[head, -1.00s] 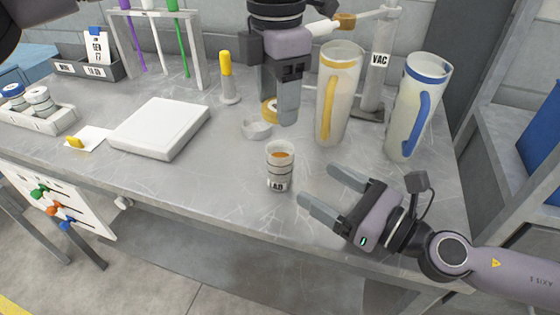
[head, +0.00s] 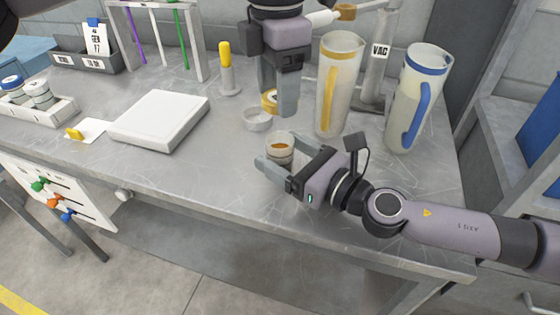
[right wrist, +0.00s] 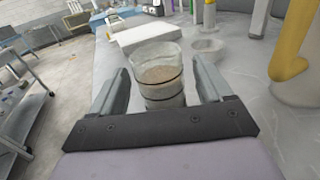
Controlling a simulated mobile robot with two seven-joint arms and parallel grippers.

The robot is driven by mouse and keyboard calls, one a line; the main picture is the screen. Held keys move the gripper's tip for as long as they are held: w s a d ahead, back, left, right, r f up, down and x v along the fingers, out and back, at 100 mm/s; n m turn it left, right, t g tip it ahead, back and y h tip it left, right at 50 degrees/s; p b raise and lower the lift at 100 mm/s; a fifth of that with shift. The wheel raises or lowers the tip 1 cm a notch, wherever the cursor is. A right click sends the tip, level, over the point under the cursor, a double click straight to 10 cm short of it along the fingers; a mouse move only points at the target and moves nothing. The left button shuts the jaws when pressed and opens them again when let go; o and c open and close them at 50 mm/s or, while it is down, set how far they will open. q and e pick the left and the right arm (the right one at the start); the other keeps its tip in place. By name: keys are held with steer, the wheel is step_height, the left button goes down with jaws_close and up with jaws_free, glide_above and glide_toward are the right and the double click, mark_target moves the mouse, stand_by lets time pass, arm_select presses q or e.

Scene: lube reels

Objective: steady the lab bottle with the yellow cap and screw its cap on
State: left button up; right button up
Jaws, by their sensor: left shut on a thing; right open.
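The lab bottle (head: 280,150) stands upright and uncapped on the grey bench, with amber contents visible through its open mouth. Its lower part and label are hidden behind my right gripper in the head view. My right gripper (head: 278,152) is open with one finger on each side of the bottle. The right wrist view shows the bottle (right wrist: 160,78) between the two fingers, with a gap on each side. My left gripper (head: 280,104) is shut on the yellow cap (head: 269,101), held behind the bottle and above the bench.
A small clear dish (head: 256,120) sits behind the bottle. A yellow-handled jug (head: 335,88) and a blue-handled jug (head: 416,98) stand to the right. A white pad (head: 158,119) lies to the left. The bench front edge is close to the bottle.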

steer(key=shift+x, duration=1.45)
jaws_close()
arm_select(q)
glide_above(277, 133)
steer(key=s, duration=0.2)
steer(key=shift+s+f, duration=0.1)
steer(key=shift+f, duration=2.4)
steer(key=shift+f, duration=0.9)
steer(key=shift+f, duration=0.85)
arm_select(e)
steer(key=shift+s, duration=0.1)
